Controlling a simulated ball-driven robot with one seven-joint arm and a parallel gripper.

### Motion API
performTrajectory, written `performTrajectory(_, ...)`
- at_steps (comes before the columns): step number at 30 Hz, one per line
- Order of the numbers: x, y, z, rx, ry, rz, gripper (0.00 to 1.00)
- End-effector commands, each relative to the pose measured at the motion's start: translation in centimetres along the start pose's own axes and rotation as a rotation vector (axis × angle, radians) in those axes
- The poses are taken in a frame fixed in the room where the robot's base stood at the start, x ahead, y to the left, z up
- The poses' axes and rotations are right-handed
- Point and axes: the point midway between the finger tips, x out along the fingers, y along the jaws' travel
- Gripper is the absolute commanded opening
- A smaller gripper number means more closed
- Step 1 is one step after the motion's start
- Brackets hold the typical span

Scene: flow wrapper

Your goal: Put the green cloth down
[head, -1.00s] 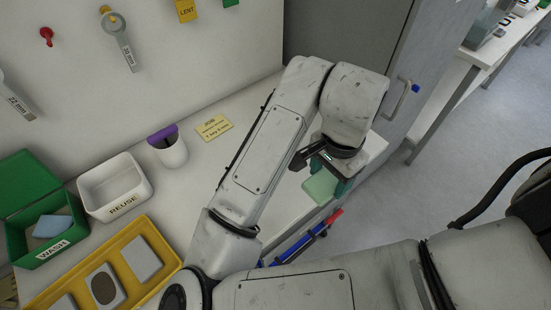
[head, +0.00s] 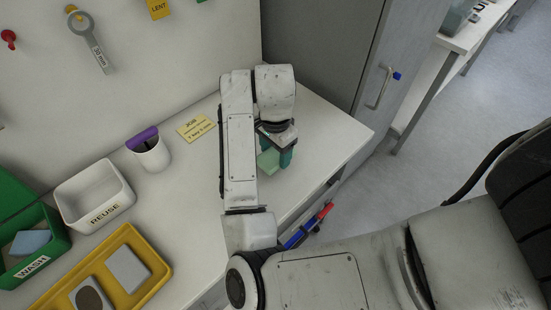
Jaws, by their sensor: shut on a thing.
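The green cloth (head: 268,161) is a small pale green piece below my gripper, over the right part of the white worktop (head: 325,130). My gripper (head: 279,157) points down and is shut on the cloth, with its dark teal fingers partly visible. My own arm hides the left part of the cloth. I cannot tell whether the cloth touches the worktop.
On the left stand a yellow tray (head: 157,288) with grey pieces, a white REUSE bin (head: 70,207), a green WASH bin (head: 52,245) and a white cup (head: 152,158). A yellow job card (head: 197,127) lies behind. The worktop right of my gripper is clear.

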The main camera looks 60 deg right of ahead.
Motion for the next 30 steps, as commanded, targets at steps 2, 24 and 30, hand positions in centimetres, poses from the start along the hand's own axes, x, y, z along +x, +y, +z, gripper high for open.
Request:
performTrajectory(2,1.1,0.1,0.0,-0.003,0.001,0.004,0.34)
performTrajectory(24,3.3,0.0,0.0,-0.001,0.001,0.0,0.81)
performTrajectory(30,3.3,0.0,0.0,-0.001,0.001,0.0,0.88)
